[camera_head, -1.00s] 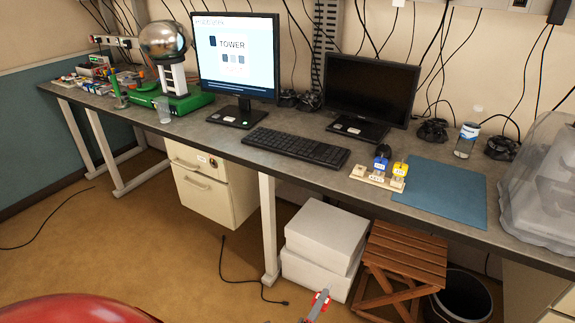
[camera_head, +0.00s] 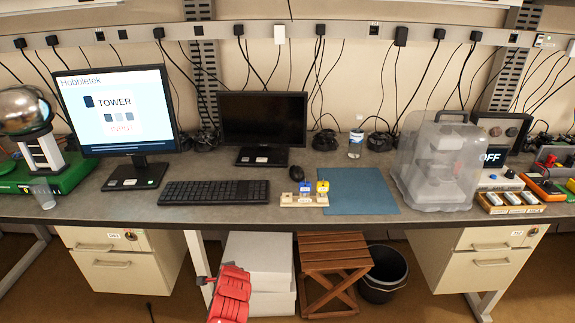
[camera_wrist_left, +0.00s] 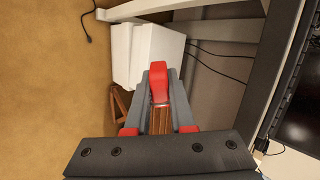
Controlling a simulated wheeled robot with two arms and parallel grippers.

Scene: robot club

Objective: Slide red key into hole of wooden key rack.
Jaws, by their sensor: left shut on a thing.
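The wooden key rack (camera_head: 288,202) sits on the desk, just left of the blue mat in the head view. A blue key (camera_head: 306,188) and a yellow key (camera_head: 322,187) stand upright on it, and its left part holds no key. My left gripper (camera_wrist_left: 159,84) is shut on the red key (camera_wrist_left: 158,72), between its grey fingers in the left wrist view. In the head view my left gripper (camera_head: 206,281) is small, in front of the desk, below its front edge and left of the rack. My right gripper is not in view.
A keyboard (camera_head: 213,193) lies left of the rack, a mouse (camera_head: 296,173) behind it, and a blue mat (camera_head: 358,192) right of it. White boxes (camera_head: 258,262) and a wooden stool (camera_head: 333,262) stand under the desk. A plastic-covered device (camera_head: 438,165) stands farther right.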

